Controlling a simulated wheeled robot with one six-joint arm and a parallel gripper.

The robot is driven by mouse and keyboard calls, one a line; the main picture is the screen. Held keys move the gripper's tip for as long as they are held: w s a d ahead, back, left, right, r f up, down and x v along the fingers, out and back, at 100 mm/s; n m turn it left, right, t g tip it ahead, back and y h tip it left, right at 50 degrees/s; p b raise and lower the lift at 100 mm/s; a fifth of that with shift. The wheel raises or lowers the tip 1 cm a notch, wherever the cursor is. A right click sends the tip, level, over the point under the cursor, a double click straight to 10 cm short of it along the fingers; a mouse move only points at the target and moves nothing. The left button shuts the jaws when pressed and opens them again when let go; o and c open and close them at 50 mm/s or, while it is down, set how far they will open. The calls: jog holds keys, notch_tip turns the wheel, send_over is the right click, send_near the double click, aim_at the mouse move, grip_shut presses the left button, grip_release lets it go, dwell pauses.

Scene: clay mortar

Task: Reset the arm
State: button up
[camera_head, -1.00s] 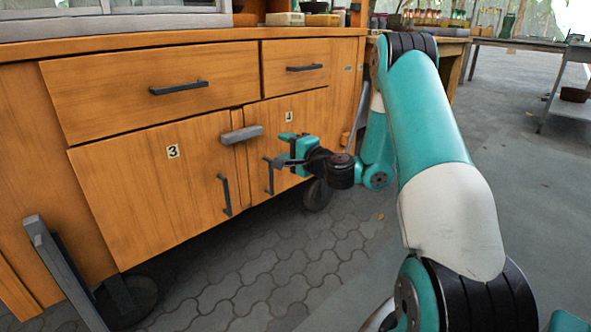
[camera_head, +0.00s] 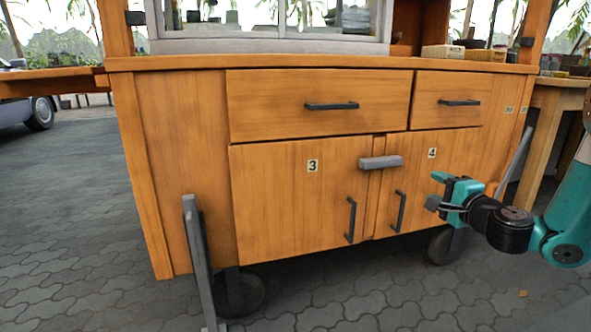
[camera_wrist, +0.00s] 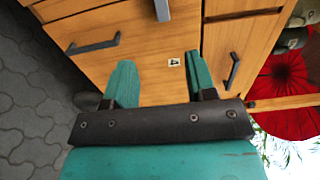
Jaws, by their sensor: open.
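My gripper (camera_head: 440,193) is teal and black and hangs in front of the right cabinet door, the one marked 4, at the right of the head view. In the wrist view my gripper (camera_wrist: 160,80) shows its two teal fingers apart, with nothing between them but the wooden door behind. The number 4 label (camera_wrist: 174,62) shows between the fingers in that view. The wooden cabinet (camera_head: 180,150) has two shut doors below two shut drawers. Most of my arm is outside the head view.
Dark bar handles sit on the drawers and doors, and a grey latch block (camera_head: 380,162) sits where the doors meet. A grey prop leg (camera_head: 197,262) stands at the cabinet's front left. Paved floor is free in front and at left. A wooden table (camera_head: 558,92) stands at right.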

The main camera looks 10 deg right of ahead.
jog(key=s+a+r+n+g+y+p, duration=0.25)
jog(key=a+r+n, duration=0.2)
jog(key=a, duration=0.45)
jog(key=s+a+r+n+g+y+p, duration=0.2)
jog(key=a+r+n+g+y+p, duration=0.15)
jog(key=a+n, duration=0.4)
jog(key=s+a+r+n+g+y+p, duration=0.2)
jog(key=a+r+n+g+y, duration=0.15)
jog(key=a, duration=0.75)
jog(key=s+a+r+n+g+h+p, duration=0.2)
jog(key=s+a+n+g+p, duration=0.15)
jog(key=s, duration=0.45)
jog(key=s+a+r+n+g+h+p, duration=0.2)
jog(key=s+a+r+n+g+p, duration=0.15)
jog(key=s, duration=0.45)
jog(key=s+d+r+n+g+h+p, duration=0.2)
jog(key=s+r+n+p, duration=0.15)
jog(key=s, duration=0.25)
notch_tip(320, 180, up, 36)
jog(key=m+p, duration=0.1)
jog(key=p, duration=3.5)
jog(key=shift+a+t, duration=0.1)
jog(key=shift+t, duration=0.15)
